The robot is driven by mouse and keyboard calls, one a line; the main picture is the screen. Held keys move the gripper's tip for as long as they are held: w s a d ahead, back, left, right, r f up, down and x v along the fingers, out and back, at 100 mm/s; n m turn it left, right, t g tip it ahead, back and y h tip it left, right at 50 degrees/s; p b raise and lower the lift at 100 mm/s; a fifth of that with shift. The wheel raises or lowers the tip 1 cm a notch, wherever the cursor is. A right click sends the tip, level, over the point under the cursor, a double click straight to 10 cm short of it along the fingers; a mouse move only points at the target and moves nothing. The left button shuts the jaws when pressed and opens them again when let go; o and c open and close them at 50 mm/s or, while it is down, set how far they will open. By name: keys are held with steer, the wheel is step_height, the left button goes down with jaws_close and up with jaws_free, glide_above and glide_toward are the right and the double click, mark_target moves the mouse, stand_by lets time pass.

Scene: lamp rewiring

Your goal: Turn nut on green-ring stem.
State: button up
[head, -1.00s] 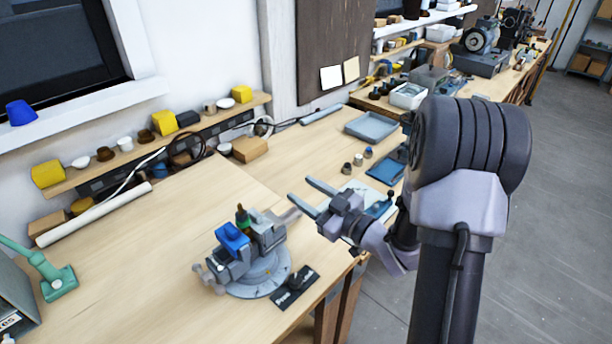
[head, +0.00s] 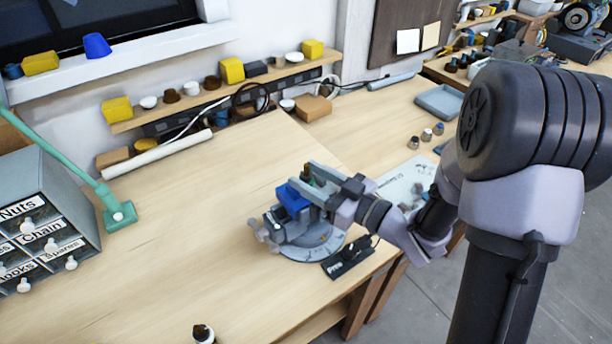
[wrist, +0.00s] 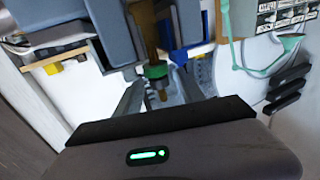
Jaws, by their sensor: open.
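The green-ring stem stands upright in the grey bench vise (head: 283,228). Its dark top (head: 306,172) shows just past my gripper in the head view. In the wrist view the green ring (wrist: 155,70) sits around a brass stem (wrist: 153,35), with a short brass end (wrist: 162,95) on the near side of the ring. The nut cannot be told apart clearly. My gripper (wrist: 158,97) is open, its two fingers on either side of the stem end, with gaps seen. A blue block (head: 291,200) is at the vise jaws.
A black label plate (head: 348,258) lies right of the vise. A drawer cabinet (head: 40,215) and green lamp base (head: 119,215) stand at left. Small fittings (head: 427,135) and a tray (head: 440,102) lie behind right. A dark-topped object (head: 203,334) is at the front edge. The bench's left middle is clear.

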steer(key=shift+w+a, duration=0.35)
steer(key=shift+a, duration=0.1)
steer(key=shift+c, duration=0.5)
jaws_close()
